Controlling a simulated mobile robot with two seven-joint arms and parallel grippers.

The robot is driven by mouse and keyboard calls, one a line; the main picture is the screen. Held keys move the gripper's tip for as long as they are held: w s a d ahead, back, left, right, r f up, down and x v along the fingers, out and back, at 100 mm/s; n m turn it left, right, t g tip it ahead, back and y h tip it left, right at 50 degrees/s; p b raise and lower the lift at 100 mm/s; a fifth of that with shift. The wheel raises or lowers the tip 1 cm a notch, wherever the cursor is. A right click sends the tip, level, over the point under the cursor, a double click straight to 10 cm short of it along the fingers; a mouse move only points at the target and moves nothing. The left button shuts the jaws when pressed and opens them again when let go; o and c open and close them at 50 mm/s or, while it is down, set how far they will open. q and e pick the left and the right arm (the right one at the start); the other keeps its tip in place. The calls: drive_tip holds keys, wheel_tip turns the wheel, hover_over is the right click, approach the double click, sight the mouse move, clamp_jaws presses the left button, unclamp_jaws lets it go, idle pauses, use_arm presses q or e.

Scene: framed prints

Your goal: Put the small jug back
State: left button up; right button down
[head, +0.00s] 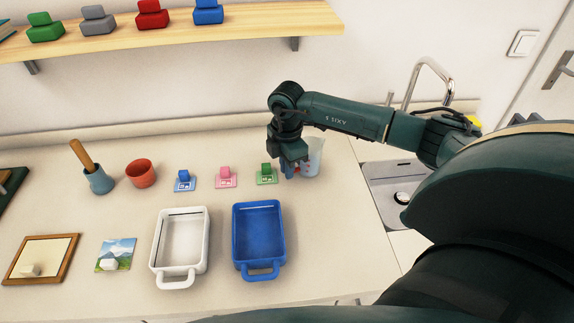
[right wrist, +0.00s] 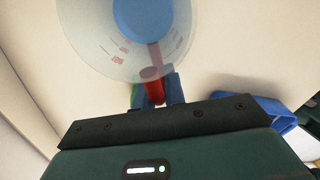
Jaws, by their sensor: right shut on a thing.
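The small jug (head: 315,158) is clear, with red marks on its wall. It stands upright at the back right of the counter, beside the sink. In the right wrist view I look into the round jug (right wrist: 105,50), with a blue disc at its middle and a red handle (right wrist: 152,82) towards me. My right gripper (head: 289,168) is at the jug's left side, shut on the handle; its fingers (right wrist: 157,92) show on both sides of it. I cannot tell whether the jug's base touches the counter. My left gripper is not in view.
Blue, pink and green blocks on cards, the green one (head: 266,174) nearest the jug, stand to its left. A blue tray (head: 260,268) and a white tray (head: 178,275) lie in front. The sink (head: 385,172) is right. A shelf (head: 185,38) hangs above.

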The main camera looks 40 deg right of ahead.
drive_tip(key=shift+f, duration=0.1)
drive_tip(key=c, duration=1.5)
unclamp_jaws()
drive_tip(key=shift+c, duration=0.2)
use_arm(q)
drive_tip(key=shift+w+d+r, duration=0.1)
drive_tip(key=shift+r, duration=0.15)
use_arm(e)
drive_tip(key=shift+o, duration=0.3)
drive_tip(key=shift+r, duration=0.5)
wheel_tip(320, 180, up, 10)
drive_tip(key=shift+r+b, duration=0.25)
drive_tip(key=shift+b, duration=0.5)
drive_tip(key=shift+r, duration=0.4)
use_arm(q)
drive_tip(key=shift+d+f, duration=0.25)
